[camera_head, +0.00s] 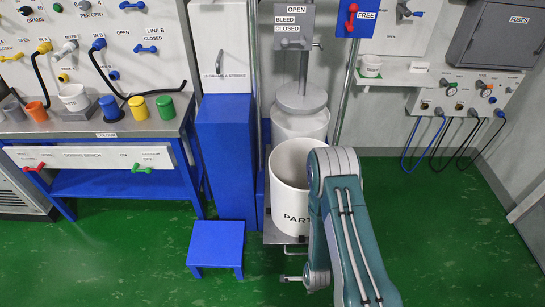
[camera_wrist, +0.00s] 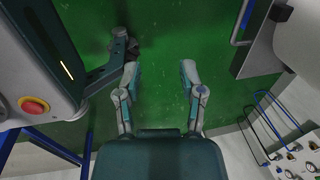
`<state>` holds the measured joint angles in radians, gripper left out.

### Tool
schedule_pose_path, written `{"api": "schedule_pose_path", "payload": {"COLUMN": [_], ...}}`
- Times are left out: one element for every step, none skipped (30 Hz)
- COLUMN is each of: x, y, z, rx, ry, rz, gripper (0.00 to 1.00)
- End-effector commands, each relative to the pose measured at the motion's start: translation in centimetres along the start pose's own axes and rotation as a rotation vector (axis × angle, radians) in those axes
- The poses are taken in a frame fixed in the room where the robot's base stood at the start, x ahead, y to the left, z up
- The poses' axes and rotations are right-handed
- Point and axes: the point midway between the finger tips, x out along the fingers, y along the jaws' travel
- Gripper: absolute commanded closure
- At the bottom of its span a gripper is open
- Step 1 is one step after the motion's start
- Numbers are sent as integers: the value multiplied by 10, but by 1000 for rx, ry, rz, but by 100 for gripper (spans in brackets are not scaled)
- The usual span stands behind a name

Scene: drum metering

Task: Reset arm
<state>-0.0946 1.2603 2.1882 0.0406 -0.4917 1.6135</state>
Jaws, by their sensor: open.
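My arm (camera_head: 345,225) rises in front of the white drum marked "PART" in the head view and bends down toward the green floor. It covers part of the drum's right side. My gripper (camera_wrist: 158,75) shows in the wrist view with its two fingers spread apart. Nothing is between the fingers; only green floor shows there. In the head view I cannot make out the fingers.
The white drum (camera_head: 290,165) stands close beside my arm. A blue step stool (camera_head: 217,245) and a blue-framed bench (camera_head: 125,185) are to the left. A socket panel (camera_head: 465,97) with hanging cables is at the right. Green floor (camera_head: 450,225) is clear at the right.

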Motion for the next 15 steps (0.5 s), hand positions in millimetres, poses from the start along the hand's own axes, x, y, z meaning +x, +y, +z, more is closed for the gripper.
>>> {"api": "schedule_pose_path", "payload": {"x": [-4, -6, -9, -11, -14, -18, -21, -24, -29, -32, -36, -42, -47, -52, -59], "y": [-5, -7, -10, -13, -16, -20, -24, -27, -32, -36, -39, -45, -49, -53, -59], "z": [0, 0, 0, 0, 0, 0, 1, 1, 1, 1, 1, 1, 1, 1, 1], "rx": [-8, -15, -24, -31, -38, -48, -57, -66, -78, -89, -99, -115, -126, -139, -158], "ry": [-1, -1, -1, -2, -2, -2, -3, -3, -3, -4, -4, -4, -4, -4, -5], "rz": [-3, -5, -7, -8, -10, -13, -15, -17, -19, -23, -24, -27, -30, -33, -38], "gripper": [49, 49, 49, 49, 49, 49, 49, 49, 49, 49, 49, 49, 49, 49, 49]}}
